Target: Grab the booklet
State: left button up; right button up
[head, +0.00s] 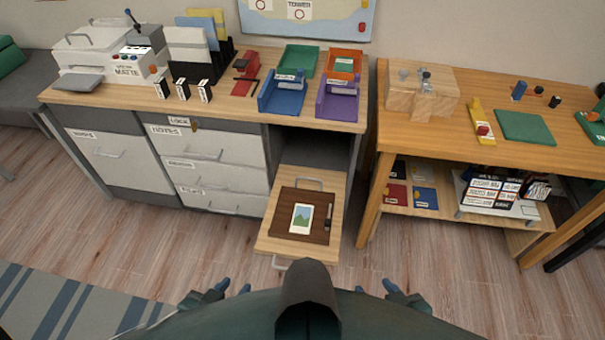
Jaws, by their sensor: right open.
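I cannot tell for sure which thing is the booklet. Small flat booklet-like items lie on the lower shelf of the right-hand table, among them a red one (396,194) and a blue one (425,198). A card with a green and blue picture (301,218) lies on a dark brown board (287,232) on the pulled-out tray (267,244), beside a dark pen-like item (328,217). My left gripper (234,287) is open and empty at the bottom of the view. My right gripper (374,287) is open and empty, apart from everything.
The left desk (225,112) carries a printer (110,55), blue (284,96), green (303,60), purple (337,102) and orange (344,62) trays. The right table (470,88) holds a wooden block (420,92) and a green mat (526,127). Floor between them and me is clear.

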aim_at(301, 221)
jog(key=z, duration=0.45)
jog(key=j+z, duration=0.35)
jog(key=k+j+z, duration=0.1)
jog(key=z, duration=0.3)
jog(key=k+j+z, duration=0.1)
jog(key=j+z, duration=0.25)
jog(key=k+j+z, duration=0.1)
jog(key=j, duration=0.2)
jog(key=k+j+z, duration=0.15)
jog(key=j, duration=0.2)
jog(key=k+j+z, duration=0.1)
jog(key=j, duration=0.2)
jog(key=i+j, duration=0.35)
jog(key=i, duration=0.15)
